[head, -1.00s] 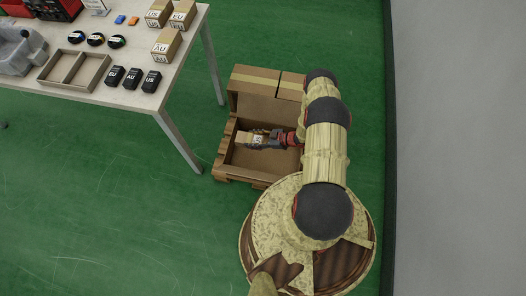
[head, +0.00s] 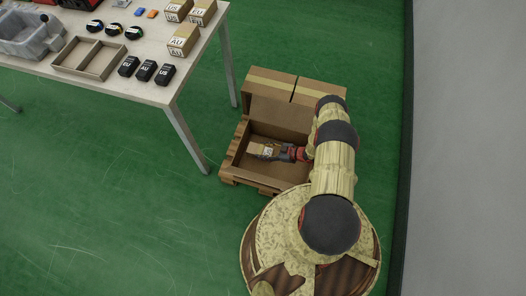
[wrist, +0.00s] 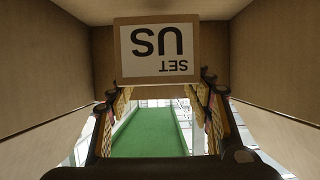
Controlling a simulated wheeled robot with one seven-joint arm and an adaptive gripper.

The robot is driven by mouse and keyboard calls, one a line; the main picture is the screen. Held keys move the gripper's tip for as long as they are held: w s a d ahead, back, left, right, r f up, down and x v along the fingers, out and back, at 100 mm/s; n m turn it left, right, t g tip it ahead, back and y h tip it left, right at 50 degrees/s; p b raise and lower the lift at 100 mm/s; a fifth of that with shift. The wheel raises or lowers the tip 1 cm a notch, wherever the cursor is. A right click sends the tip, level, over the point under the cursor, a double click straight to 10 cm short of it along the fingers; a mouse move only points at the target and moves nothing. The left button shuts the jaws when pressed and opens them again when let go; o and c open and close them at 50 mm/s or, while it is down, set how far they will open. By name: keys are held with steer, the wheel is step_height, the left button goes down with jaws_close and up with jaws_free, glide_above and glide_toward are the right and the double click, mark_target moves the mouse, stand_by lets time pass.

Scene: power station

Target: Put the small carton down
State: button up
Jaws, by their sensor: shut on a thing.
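The small carton (wrist: 160,51) fills the upper middle of the wrist view, with a white label reading "SET US" upside down. My gripper (wrist: 160,100) is shut on it, one finger at each side. In the head view the small carton (head: 265,151) is at the tip of my gripper (head: 272,152), inside a large open cardboard box (head: 243,166). The box walls surround it on the sides. Whether the carton touches the box bottom cannot be told.
The open box stands on a wooden pallet (head: 238,180). Other closed boxes (head: 270,82) are behind it. A table (head: 150,90) at upper left holds several cartons (head: 183,40), black adapters (head: 146,71) and a divided tray (head: 88,57). Green floor is clear at left.

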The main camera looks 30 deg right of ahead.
steer(key=shift+f, duration=0.6)
steer(key=o, duration=1.5)
steer(key=shift+c, duration=0.2)
steer(key=shift+r, duration=0.5)
steer(key=p+v, duration=0.2)
steer(key=v, duration=0.5)
steer(key=shift+s+r, duration=0.2)
steer(key=shift+r, duration=0.05)
steer(key=shift+d, duration=0.1)
